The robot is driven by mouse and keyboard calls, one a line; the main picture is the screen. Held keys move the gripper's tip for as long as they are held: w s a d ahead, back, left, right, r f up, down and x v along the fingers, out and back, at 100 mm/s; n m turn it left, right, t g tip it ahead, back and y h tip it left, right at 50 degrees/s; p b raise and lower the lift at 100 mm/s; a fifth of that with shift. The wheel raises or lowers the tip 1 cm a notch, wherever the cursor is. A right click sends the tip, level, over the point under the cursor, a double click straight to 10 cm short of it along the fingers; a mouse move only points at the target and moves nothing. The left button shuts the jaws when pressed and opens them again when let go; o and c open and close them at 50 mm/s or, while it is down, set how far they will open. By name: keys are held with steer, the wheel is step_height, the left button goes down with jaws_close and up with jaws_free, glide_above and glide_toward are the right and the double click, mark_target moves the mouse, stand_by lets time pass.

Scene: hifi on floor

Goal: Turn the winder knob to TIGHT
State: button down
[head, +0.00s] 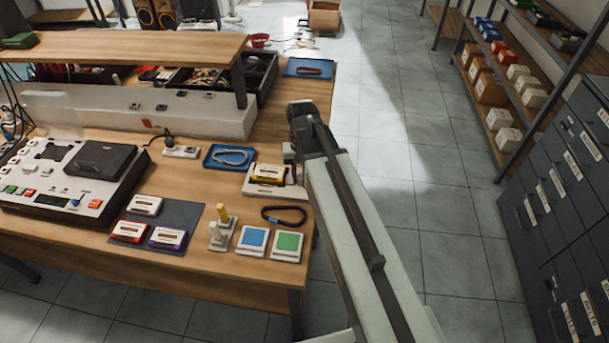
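A small white stand (221,236) with an upright yellow part (222,212) stands near the bench's front right. A white device (272,183) holding a yellow-and-dark cassette (269,173) sits at the bench's right edge. I cannot tell which of these is the winder, and no TIGHT mark is readable. My arm reaches up from the lower right, beside the bench's right edge. Its dark far end (303,113) is above and right of the white device. The gripper fingers are hidden or too small to make out, and nothing visible is held.
The wooden bench (70,250) carries a tape machine (98,158), several cassettes on a dark mat (190,213), a blue tray (230,157), a black loop (284,216), and blue (253,240) and green (287,246) squares. Drawers (560,200) stand right. Tiled floor between is clear.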

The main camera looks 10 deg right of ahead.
steer(key=shift+w+m, duration=0.15)
steer(key=shift+m, duration=1.45)
steer(key=c, duration=1)
jaws_free()
steer(key=shift+d, duration=0.1)
step_height(320, 180, up, 8)
steer(key=p, duration=0.8)
steer(key=shift+f, duration=0.1)
